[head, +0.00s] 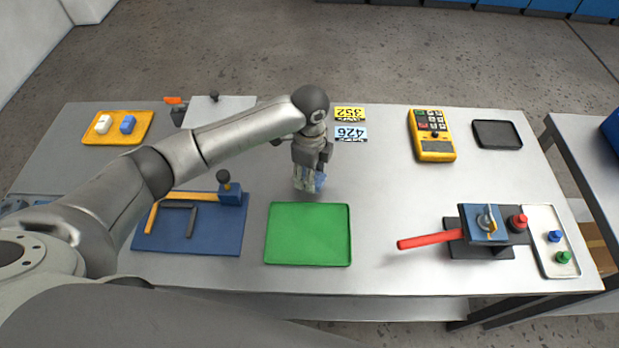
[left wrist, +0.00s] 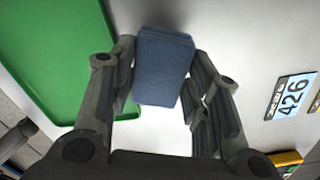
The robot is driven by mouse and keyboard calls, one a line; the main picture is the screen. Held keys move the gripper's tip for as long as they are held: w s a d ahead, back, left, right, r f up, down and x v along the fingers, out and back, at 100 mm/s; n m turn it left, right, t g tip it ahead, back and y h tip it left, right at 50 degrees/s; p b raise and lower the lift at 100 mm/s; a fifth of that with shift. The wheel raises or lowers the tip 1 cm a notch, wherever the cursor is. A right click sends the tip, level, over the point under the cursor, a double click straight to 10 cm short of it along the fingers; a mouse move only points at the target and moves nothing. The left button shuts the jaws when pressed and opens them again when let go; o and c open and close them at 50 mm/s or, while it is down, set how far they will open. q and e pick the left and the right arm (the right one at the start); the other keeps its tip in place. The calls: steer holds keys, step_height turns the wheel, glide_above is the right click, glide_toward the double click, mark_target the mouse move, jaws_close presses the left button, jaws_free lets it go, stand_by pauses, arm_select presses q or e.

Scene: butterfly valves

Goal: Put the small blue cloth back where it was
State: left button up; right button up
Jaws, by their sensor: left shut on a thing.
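The small blue cloth (left wrist: 164,65) is a folded, block-like pad between the fingers of my left gripper (left wrist: 163,88) in the left wrist view. In the head view a bit of the cloth (head: 320,180) shows at the fingertips of the left gripper (head: 309,181), which point down just behind the green tray (head: 308,234). The gripper is shut on the cloth. I cannot tell from the head view how far the cloth is above the table. The green tray is empty and also shows in the left wrist view (left wrist: 50,60).
A yellow tray (head: 146,135) with a white and a blue item stands at the back left. A blue mat (head: 160,241) with tools lies left of the green tray. Number plates (head: 350,133), a yellow meter (head: 433,148) and a red-handled valve (head: 430,240) stand to the right.

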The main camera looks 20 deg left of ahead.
arm_select(q)
step_height(320, 180, down, 2)
steer(key=shift+f, duration=0.5)
steer(key=shift+f, duration=0.15)
steer(key=o, duration=0.9)
step_height(320, 180, up, 11)
steer(key=shift+r+b, duration=0.1)
steer(key=shift+b, duration=0.6)
steer(key=shift+r, duration=0.6)
